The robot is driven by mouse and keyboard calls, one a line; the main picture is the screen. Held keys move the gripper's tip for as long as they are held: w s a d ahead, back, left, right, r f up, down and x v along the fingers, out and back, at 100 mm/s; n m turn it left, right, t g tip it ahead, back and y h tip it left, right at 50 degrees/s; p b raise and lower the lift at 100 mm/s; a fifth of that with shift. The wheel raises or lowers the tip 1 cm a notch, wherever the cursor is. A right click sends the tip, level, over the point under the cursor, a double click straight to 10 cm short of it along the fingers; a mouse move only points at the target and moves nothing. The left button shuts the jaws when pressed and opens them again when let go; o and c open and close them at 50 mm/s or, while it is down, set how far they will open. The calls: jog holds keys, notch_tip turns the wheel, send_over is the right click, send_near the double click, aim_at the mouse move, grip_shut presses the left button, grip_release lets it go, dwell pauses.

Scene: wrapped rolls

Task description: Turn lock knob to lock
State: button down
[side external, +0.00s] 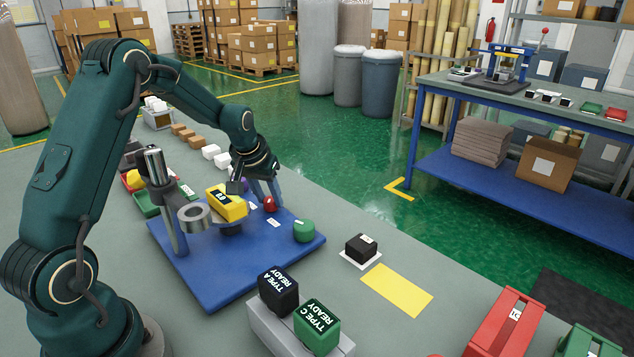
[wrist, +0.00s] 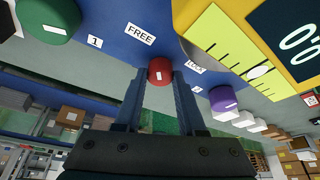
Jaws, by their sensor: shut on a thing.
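The red lock knob (wrist: 160,72) stands on the blue base plate (side external: 215,285), between the FREE label (wrist: 140,35) and the partly hidden LOCK label (wrist: 195,68). My gripper (wrist: 160,84) points at the knob, with one finger on each side, shut on it. A short white mark shows on the knob, but I cannot tell exactly which label it lines up with. The red knob also shows in the side external view (side external: 270,204), below my fingers. A green knob (side external: 304,230) and a purple knob (wrist: 222,98) stand on either side.
A yellow gauge with a dark display (side external: 228,203) sits close to my gripper, beside a metal post with a ring (side external: 194,216). Black and green READY blocks (side external: 278,290) stand in front. A black block (side external: 361,246) and a yellow patch (side external: 397,290) lie to the right.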

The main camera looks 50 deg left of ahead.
jog(key=m, duration=0.2)
jog(key=m+h, duration=0.1)
jog(key=m, duration=0.1)
jog(key=shift+a+t+h, duration=0.15)
jog(key=shift+t+h, duration=0.15)
jog(key=m+h, duration=0.1)
jog(key=m, duration=0.3)
jog(key=shift+a, duration=0.15)
jog(key=m+h, duration=0.2)
jog(key=m, duration=0.2)
jog(key=shift+a+m, duration=0.1)
jog(key=shift+m, duration=0.2)
jog(key=shift+w+m+g+h, duration=0.1)
jog(key=shift+m+g+h, duration=0.3)
jog(key=shift+m, duration=0.65)
jog(key=shift+m+g+h, duration=0.1)
jog(key=shift+m+g, duration=0.5)
jog(key=shift+m, duration=0.45)
jog(key=c, duration=0.5)
grip_release()
jog(key=shift+v, duration=2.6)
jog(key=shift+a, duration=0.1)
